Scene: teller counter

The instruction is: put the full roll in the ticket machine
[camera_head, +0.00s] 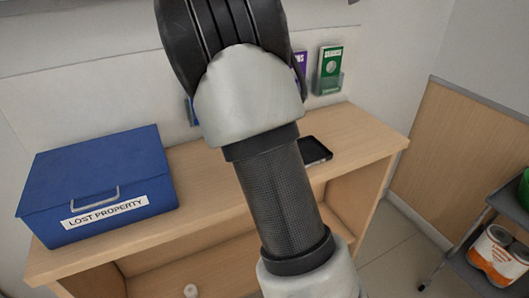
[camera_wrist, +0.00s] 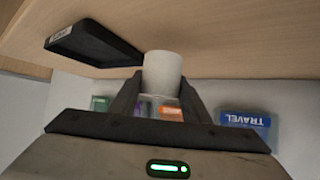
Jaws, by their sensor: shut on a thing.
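In the wrist view a plain white roll (camera_wrist: 162,72) stands out between the two dark fingers of my gripper (camera_wrist: 162,84), which is shut on it. The roll appears close to the wooden counter; I cannot tell whether it touches. In the head view my arm hides the gripper and the roll. I cannot make out a ticket machine in either view.
A dark shallow tray (camera_head: 315,151) lies on the counter (camera_head: 360,135); its labelled edge shows in the wrist view (camera_wrist: 92,45). A blue lost property box (camera_head: 95,180) fills the left end. Leaflet holders (camera_head: 329,72) hang behind. A trolley (camera_head: 475,265) carrying tins stands right.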

